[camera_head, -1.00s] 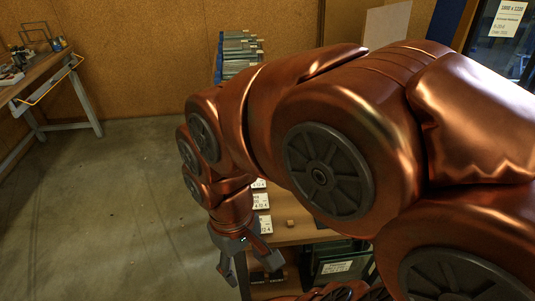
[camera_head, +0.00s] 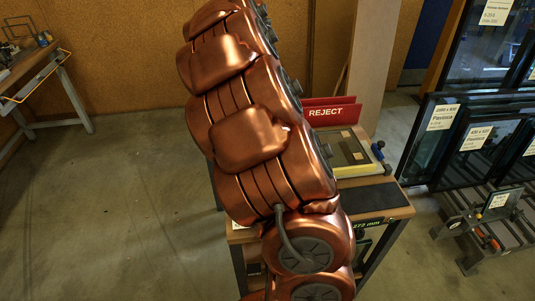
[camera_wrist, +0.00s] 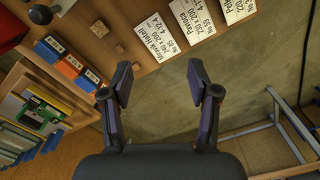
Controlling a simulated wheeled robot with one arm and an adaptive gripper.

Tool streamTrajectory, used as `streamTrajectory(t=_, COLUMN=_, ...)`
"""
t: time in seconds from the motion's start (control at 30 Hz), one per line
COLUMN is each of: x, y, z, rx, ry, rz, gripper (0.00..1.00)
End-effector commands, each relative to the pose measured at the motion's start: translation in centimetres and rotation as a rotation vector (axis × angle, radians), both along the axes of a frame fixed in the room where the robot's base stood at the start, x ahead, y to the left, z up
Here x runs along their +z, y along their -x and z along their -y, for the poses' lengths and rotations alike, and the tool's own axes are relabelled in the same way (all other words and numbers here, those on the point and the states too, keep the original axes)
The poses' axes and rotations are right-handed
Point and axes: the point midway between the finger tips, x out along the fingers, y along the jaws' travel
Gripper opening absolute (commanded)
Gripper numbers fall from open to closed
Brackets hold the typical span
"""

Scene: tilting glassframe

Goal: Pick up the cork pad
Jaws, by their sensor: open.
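Two small brown cork-like pieces lie on the wooden bench top in the wrist view: a blocky cork piece (camera_wrist: 99,29) and a smaller, flatter cork piece (camera_wrist: 119,49) near the bench edge. I cannot tell for sure which one is the cork pad. My gripper (camera_wrist: 160,83) is open and empty, its two dark fingers spread apart. Between the fingertips I see the concrete floor and the bench edge; both cork pieces are beyond the left finger, apart from it. In the head view my arm hides my gripper and the cork pieces.
White printed labels (camera_wrist: 188,18) lie beside the cork pieces. Orange-and-blue boxes (camera_wrist: 70,65) and a dark round knob (camera_wrist: 40,14) are at the left. In the head view a red REJECT sign (camera_head: 328,112) stands behind a yellow-edged frame (camera_head: 352,155); glass panes (camera_head: 470,140) stand at right.

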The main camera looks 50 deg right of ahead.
Motion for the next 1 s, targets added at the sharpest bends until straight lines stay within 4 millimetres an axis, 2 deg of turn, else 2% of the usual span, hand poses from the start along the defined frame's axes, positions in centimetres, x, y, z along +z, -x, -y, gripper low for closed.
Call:
streamTrajectory(t=0.03, x=-0.9, y=-0.5, z=1.8, rx=0.034, ry=-0.007, rz=-0.001, gripper=0.6)
streamTrajectory(t=0.2, x=-3.5, y=-2.5, z=6.6, rx=0.2, ry=-0.031, rz=0.025, gripper=0.6)
streamTrajectory(t=0.4, x=-6.8, y=-3.9, z=10.5, rx=0.389, ry=-0.073, rz=0.07, gripper=0.6)
streamTrajectory(t=0.6, x=-8.6, y=-4.7, z=12.2, rx=0.506, ry=-0.096, rz=0.113, gripper=0.6)
streamTrajectory(t=1.0, x=-11.5, y=-5.0, z=12.2, rx=0.536, ry=-0.103, rz=0.122, gripper=0.6)
